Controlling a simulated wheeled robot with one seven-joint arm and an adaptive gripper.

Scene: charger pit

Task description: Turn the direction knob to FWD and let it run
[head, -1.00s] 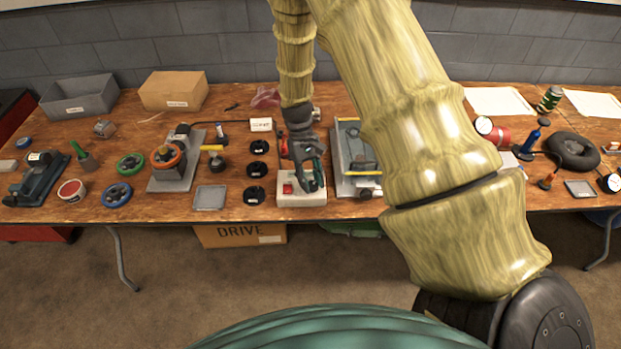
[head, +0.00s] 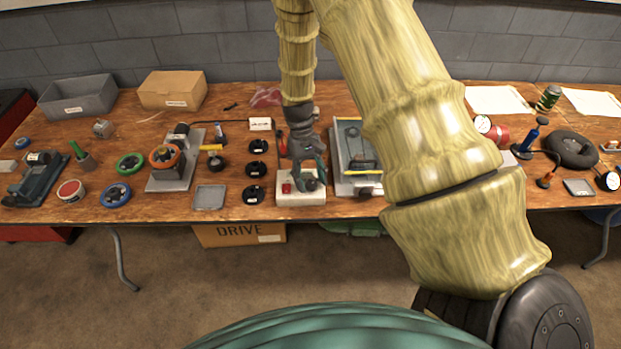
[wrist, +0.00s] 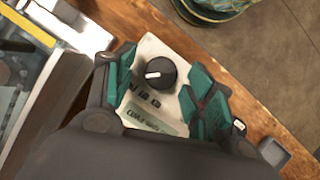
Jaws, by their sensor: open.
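An off-white control box (head: 300,199) stands near the front edge of the table, with a red switch (head: 287,188) on its left part. Its black round knob (wrist: 162,74) has a white pointer mark that points left in the wrist view. Small marks and a label (wrist: 148,122) show beside the knob, too blurred to read fully. My gripper (head: 310,174) is open over the box. In the wrist view its teal-padded fingers stand on either side of the knob, with gaps visible, so it is not clamped. The knob is mostly hidden by the fingers in the head view.
A grey machine (head: 342,187) stands close to the right of the box. Black discs (head: 254,194) and a grey tray (head: 209,197) lie to the left. The table's front edge is just before the box. A cardboard DRIVE box (head: 240,235) sits below.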

